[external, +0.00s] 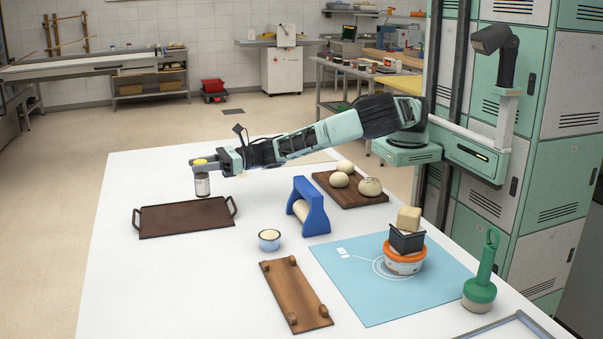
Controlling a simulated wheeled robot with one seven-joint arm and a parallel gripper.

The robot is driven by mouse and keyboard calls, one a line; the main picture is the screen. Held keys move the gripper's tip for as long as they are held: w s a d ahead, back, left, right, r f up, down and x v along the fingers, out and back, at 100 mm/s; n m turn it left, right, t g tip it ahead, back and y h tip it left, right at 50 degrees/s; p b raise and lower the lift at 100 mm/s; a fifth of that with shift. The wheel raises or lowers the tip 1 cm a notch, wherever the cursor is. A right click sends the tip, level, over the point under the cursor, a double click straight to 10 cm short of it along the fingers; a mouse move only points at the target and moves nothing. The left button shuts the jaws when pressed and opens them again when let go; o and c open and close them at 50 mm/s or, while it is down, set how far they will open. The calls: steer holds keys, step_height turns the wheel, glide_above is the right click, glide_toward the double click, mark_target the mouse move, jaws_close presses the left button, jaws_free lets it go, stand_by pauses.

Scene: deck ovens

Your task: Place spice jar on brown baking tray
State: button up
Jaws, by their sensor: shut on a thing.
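The brown baking tray (165,220) is dark, flat and rectangular, with a raised handle at each short end. It lies on the white table at the left. In the picture the jar's lower end overlaps the tray's back edge. I cannot tell how high above the tray or the table it is.
Right of the tray stand a small blue bowl (269,240), a blue-framed roller (309,207) and a wooden board (350,189) with dough balls. A brown footed board (295,294) and a blue mat (352,303) with stacked items lie nearer. The table's front left is clear.

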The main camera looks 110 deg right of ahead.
mark_target(202, 176)
steer(key=shift+f, duration=1.75)
steer(key=shift+f, duration=0.1)
steer(key=shift+f, duration=0.15)
steer(key=o, duration=1)
steer(key=shift+o, duration=0.2)
steer(key=shift+r+p, duration=0.35)
steer(key=shift+r, duration=0.05)
steer(key=s, duration=0.3)
steer(key=s+b, duration=0.1)
steer(key=s, duration=0.3)
steer(key=s+b, duration=0.1)
steer(key=s, duration=0.2)
steer(key=shift+s+d+f, duration=0.25)
steer(key=shift+s+d, duration=0.1)
steer(key=shift+d, duration=0.05)
steer(key=shift+s+d, duration=0.1)
steer(key=shift+s, duration=0.6)
